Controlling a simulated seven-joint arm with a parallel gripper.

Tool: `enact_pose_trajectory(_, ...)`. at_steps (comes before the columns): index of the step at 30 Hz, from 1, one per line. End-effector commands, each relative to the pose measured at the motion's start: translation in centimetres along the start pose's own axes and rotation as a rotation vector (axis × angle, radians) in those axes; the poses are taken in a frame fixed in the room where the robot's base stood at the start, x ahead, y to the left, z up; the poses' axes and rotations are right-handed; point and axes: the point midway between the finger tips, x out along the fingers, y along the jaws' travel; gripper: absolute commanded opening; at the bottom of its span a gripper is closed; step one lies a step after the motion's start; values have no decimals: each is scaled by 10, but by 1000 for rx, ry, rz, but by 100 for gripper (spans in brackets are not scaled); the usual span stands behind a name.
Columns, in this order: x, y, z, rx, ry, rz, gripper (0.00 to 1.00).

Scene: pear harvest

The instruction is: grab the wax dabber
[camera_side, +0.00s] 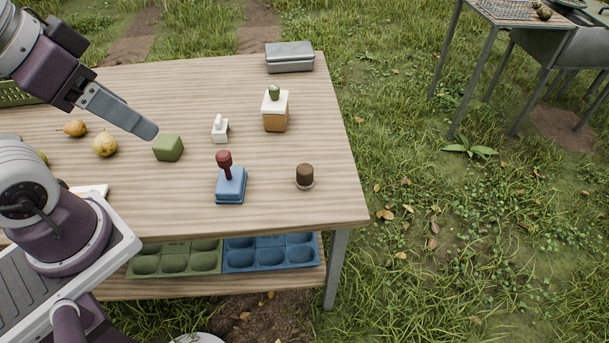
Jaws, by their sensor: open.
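A dark red, knobbed tool (227,165) stands upright on a blue block (231,187) near the table's front middle; it looks most like the wax dabber, though I cannot be sure. Its lower end is hidden or merges with the block. My gripper (147,130) is above the table at the left, up and to the left of the tool and well apart from it. It points down to the right, is open and holds nothing. The two fingers overlap from this side, so the gap between them does not show.
A green block (168,148) lies close to my fingertips. A small white piece (220,128), a white-topped tan box (275,111), a brown cylinder (305,175) and a grey case (289,56) share the wooden table (330,138). Pears (105,144) lie left. The right edge is clear.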

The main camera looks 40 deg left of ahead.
Motion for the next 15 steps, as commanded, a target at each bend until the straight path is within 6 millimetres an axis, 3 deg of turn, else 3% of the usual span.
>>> enact_pose_trajectory(2,3,0,-6,1,3,0,62)
enact_pose_trajectory(5,27,2,-41,7,34,5,62)
enact_pose_trajectory(9,100,8,-118,22,135,16,62)
enact_pose_trajectory(12,163,16,-158,33,218,25,62)
enact_pose_trajectory(15,228,24,-178,43,303,34,62)
